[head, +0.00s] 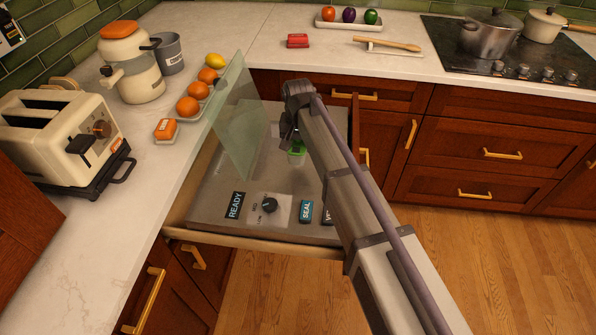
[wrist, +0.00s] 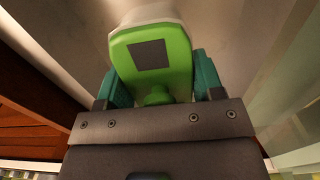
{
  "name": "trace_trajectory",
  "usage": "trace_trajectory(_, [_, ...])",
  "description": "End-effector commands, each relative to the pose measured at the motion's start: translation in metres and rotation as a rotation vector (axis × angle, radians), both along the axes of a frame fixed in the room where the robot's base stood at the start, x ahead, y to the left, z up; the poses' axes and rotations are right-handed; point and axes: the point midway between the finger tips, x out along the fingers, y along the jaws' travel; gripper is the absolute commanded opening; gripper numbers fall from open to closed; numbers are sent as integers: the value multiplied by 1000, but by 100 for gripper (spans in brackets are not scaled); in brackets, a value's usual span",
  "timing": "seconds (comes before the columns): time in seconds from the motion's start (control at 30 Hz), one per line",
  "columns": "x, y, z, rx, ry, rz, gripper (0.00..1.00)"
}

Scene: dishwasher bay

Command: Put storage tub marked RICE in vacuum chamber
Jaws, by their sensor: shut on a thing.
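A tub with a green lid (wrist: 172,72) and a pale body is between the teal finger pads of my gripper (wrist: 155,85) in the wrist view. The lid has a dark square on it, and no RICE marking is readable. In the head view a small green part of the tub (head: 297,151) shows beside my arm, over the drawer. My gripper is shut on it and is mostly hidden by my arm there. The vacuum chamber is in the pulled-out drawer with a grey metal top (head: 212,187). Its glass lid (head: 240,115) stands raised; my arm hides much of the chamber.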

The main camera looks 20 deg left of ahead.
Motion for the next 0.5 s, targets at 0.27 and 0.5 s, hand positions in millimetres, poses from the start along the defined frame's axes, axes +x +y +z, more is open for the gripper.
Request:
trace_trajectory(0.27, [0, 0, -35, 0, 0, -1, 30])
trace_trajectory(0.5, [0, 0, -63, 0, 0, -1, 25])
